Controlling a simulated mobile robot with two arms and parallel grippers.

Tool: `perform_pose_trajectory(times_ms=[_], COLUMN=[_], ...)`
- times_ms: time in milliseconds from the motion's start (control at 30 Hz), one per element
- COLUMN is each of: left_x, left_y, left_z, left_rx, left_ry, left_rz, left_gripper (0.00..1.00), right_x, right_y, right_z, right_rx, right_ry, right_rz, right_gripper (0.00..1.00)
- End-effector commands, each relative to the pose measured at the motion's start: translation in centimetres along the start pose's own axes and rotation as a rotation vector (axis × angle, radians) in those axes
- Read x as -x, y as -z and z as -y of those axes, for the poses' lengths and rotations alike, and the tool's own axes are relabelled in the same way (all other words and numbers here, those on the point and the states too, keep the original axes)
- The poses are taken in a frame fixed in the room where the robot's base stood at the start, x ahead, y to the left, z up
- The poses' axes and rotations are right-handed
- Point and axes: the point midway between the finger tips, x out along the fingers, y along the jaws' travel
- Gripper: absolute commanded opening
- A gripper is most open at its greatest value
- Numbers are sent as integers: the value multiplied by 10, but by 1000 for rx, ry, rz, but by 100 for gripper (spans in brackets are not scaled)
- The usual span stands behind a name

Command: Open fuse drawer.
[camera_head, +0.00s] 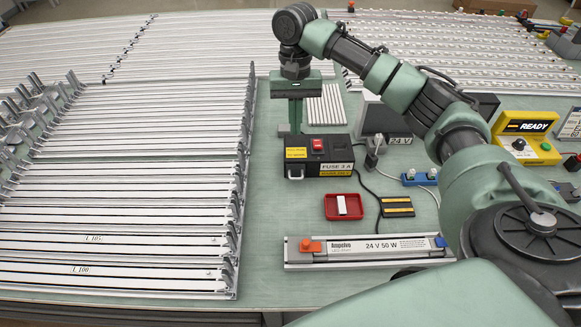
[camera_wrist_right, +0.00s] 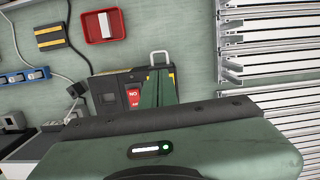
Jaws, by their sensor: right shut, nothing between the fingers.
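The black fuse box (camera_head: 328,152) stands in the middle of the green table, with a red switch, yellow labels and the words FUSE 3 A. The drawer looks shut. My left gripper is out of view.
A red tray (camera_head: 328,212) with a white piece lies in front of the box, beside a black-and-yellow pad (camera_head: 396,206). Metal rails (camera_head: 120,222) fill the left. A yellow READY unit (camera_head: 525,138) stands right.

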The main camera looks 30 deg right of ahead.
Motion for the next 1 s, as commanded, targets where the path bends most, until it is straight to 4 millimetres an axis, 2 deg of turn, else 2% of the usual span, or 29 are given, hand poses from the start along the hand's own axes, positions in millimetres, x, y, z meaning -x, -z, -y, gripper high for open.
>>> perform_pose_trajectory(times_ms=[33, 300, 467, 800, 1000], left_x=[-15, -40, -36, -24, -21], left_y=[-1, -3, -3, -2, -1], left_z=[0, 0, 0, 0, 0], left_rx=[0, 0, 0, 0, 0], left_ry=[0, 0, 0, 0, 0], left_rz=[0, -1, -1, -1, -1], left_gripper=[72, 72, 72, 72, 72], right_x=[-15, -40, -50, -109, -132], right_y=[2, 6, 6, 5, 5], right_z=[0, 0, -1, -1, 0], right_rx=[0, 0, 0, 0, 0], right_ry=[0, 0, -2, -3, -1], right_rz=[0, 0, 1, 3, 0], right_gripper=[0, 0, 0, 0, 0])
